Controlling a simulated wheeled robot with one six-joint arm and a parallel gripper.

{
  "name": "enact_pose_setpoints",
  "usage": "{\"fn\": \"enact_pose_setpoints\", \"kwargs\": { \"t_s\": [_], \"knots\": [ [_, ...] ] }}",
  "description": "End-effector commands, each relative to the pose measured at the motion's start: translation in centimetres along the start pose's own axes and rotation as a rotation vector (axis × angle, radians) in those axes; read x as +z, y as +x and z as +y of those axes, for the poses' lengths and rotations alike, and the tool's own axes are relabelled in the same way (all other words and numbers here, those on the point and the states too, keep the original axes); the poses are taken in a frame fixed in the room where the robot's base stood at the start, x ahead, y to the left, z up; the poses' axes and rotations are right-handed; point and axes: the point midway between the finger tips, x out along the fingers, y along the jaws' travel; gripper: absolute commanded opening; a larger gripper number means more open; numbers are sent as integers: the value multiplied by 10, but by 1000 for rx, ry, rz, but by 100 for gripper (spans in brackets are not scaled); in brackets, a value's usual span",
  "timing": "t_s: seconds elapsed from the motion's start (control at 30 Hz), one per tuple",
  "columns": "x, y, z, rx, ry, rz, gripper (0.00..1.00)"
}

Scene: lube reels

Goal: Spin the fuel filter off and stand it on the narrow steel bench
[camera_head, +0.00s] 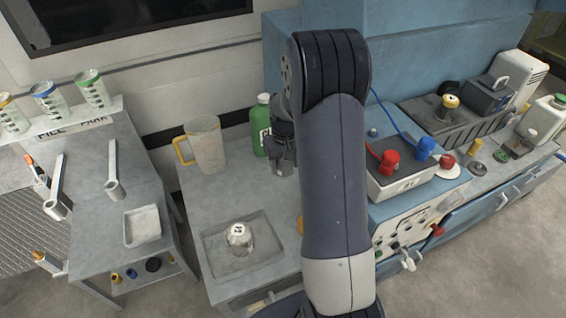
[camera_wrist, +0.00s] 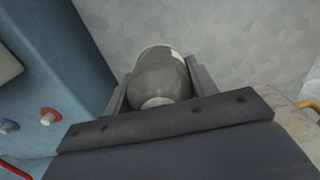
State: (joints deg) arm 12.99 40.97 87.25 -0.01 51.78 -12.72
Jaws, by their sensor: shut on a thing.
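My gripper (camera_head: 283,165) is mostly hidden behind my arm in the head view, in front of a green bottle. In the wrist view my gripper (camera_wrist: 158,82) is shut around a grey rounded canister (camera_wrist: 160,78) with a pale end and a white patch; I cannot tell for sure that it is the fuel filter. A silver filter-like can (camera_head: 239,236) stands in a shallow tray (camera_head: 215,262) on a grey metal bench (camera_head: 205,205). Another narrow grey bench (camera_head: 92,180) stands at the left. I cannot tell whether the canister touches a surface.
A clear jug (camera_head: 207,145) with a yellow handle and the green bottle (camera_head: 262,122) stand at the back. The blue unit (camera_head: 405,212) with red and blue knobs is close on the right. The left bench holds a small tray (camera_head: 142,225) and two upright holders.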

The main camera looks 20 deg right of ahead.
Motion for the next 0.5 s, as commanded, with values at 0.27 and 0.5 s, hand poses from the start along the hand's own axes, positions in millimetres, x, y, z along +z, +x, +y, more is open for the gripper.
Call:
{"fn": "enact_pose_setpoints", "kwargs": {
  "t_s": [0.27, 0.5],
  "knots": [
    [0, 32, 0, 0, -1, -1, 26],
    [0, 56, 0, 0, -1, 0, 26]
  ]
}}
